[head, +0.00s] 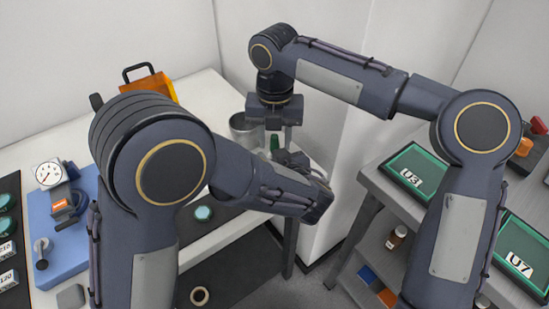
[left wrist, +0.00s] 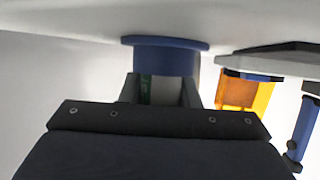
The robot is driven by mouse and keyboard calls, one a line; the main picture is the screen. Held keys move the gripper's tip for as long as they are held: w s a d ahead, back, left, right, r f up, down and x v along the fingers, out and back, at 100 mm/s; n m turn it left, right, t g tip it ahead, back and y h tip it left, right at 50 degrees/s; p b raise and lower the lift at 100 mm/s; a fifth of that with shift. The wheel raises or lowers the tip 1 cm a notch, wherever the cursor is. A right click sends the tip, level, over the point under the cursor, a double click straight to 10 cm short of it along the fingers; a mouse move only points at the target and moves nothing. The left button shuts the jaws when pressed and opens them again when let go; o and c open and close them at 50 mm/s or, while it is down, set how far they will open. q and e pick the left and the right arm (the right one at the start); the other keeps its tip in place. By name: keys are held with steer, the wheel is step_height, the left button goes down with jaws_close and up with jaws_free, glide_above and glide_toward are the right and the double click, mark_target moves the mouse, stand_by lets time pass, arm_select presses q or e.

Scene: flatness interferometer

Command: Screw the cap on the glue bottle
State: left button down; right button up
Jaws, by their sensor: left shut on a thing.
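My left gripper (head: 296,160) reaches over the right end of the white table. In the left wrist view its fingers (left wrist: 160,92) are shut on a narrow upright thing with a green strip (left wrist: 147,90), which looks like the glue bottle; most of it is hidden. A blue round flanged piece (left wrist: 165,58) sits just beyond the fingertips. In the head view a small green part (head: 274,142) shows just above my left gripper. My right gripper (head: 277,135) points down directly above this spot. Whether it holds the cap cannot be seen.
A metal cup (head: 244,132) stands close beside the right gripper. A dial gauge (head: 48,174) stands on a blue base at left. A grey shelf unit with green trays (head: 412,168) is at right.

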steer(key=shift+r, duration=2)
steer(key=shift+r+n, duration=1.7)
steer(key=shift+n, duration=0.1)
steer(key=shift+f, duration=0.15)
steer(key=shift+f, duration=3.9)
